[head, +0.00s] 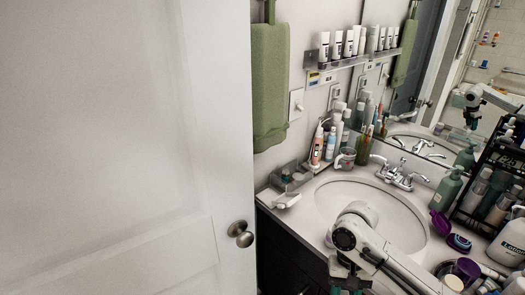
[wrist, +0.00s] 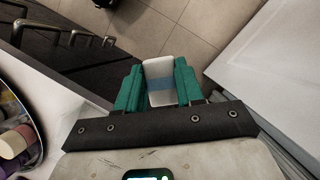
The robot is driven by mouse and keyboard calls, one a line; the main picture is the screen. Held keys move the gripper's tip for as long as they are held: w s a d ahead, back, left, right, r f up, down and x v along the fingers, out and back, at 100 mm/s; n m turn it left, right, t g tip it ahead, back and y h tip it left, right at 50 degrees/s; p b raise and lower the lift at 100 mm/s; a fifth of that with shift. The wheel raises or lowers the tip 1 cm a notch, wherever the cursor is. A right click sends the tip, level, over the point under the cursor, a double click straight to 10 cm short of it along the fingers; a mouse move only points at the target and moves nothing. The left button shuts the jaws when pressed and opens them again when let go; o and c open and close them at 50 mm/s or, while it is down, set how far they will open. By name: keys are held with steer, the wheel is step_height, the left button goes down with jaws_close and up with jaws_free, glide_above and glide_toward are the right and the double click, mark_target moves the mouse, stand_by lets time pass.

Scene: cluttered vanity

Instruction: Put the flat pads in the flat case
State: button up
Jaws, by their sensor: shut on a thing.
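My gripper (wrist: 158,75) has its teal fingers closed on a white, flat block with a blue-grey band (wrist: 160,98). This looks like the flat pads, but I cannot be sure. The wrist view shows it held over the tiled floor, beside the dark cabinet front. In the head view my gripper shows only partly at the bottom edge, in front of the counter, and the held thing cannot be made out. I cannot surely identify the flat case; a small dark, oval thing with coloured edges (head: 459,243) lies right of the sink.
The sink (head: 370,207) fills the middle of the counter. Bottles and a wire rack (head: 492,187) crowd the right side. A white dish (head: 287,200) sits at the left corner. A white door (head: 120,150) stands at left. A round container (wrist: 15,140) shows at wrist-view left.

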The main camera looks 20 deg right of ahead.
steer(key=w+a+f+n+h, duration=0.1)
steer(key=w+a+f+n, duration=0.1)
steer(key=a, duration=0.4)
steer(key=w+a+f+n+h+b, duration=0.1)
steer(key=w+a+f+n, duration=0.1)
steer(key=a+f+n, duration=0.2)
step_height(320, 180, down, 2)
steer(key=shift+a+f+g, duration=0.25)
steer(key=shift+a+g, duration=0.05)
steer(key=shift+a, duration=0.6)
